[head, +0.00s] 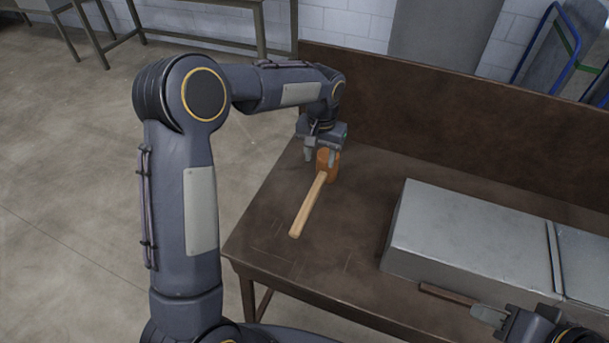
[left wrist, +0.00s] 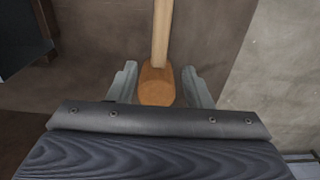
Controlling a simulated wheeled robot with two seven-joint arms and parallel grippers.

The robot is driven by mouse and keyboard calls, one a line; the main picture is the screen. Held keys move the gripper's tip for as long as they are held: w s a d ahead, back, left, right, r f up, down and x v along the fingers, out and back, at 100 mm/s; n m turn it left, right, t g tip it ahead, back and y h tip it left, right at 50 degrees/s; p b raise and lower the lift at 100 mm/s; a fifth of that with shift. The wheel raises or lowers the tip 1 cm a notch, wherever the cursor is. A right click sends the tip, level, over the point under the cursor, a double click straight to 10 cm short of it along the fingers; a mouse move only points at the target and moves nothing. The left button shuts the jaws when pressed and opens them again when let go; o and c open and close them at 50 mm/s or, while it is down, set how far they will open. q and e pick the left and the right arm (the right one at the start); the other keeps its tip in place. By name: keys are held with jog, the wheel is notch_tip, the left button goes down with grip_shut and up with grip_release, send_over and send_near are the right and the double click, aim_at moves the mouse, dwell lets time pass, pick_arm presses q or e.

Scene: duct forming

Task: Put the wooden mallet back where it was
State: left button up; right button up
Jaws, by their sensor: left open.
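The wooden mallet (head: 309,205) lies on the brown workbench near its left end. Its orange-brown head points to the back and its pale handle runs toward the front left. My left gripper (head: 321,156) is open at the mallet's head, pointing down. In the left wrist view the mallet head (left wrist: 157,86) sits between the two fingers of my left gripper (left wrist: 160,88), with a small gap on each side. My right gripper (head: 490,316) is at the bottom right edge, by a brown bar or handle; its grip is unclear.
The brown workbench (head: 290,262) has a raised back board (head: 430,100). A grey sheet-metal duct (head: 470,235) lies on its right half. The bench top between mallet and duct is clear. Open floor (head: 60,200) is on the left.

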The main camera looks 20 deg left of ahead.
pick_arm(q)
jog(key=s+a+r+t+h, duration=0.2)
jog(key=s+a+r, duration=0.3)
jog(key=s+r, duration=0.65)
jog(key=s+f+n+t+h, duration=0.1)
jog(key=s, duration=0.9)
jog(key=s+d+f+n+t, duration=0.1)
jog(key=s+f+t, duration=0.1)
jog(key=s, duration=0.7)
jog(key=shift+s+d+h, duration=0.25)
jog(key=shift+s+h, duration=0.1)
jog(key=shift+h, duration=0.05)
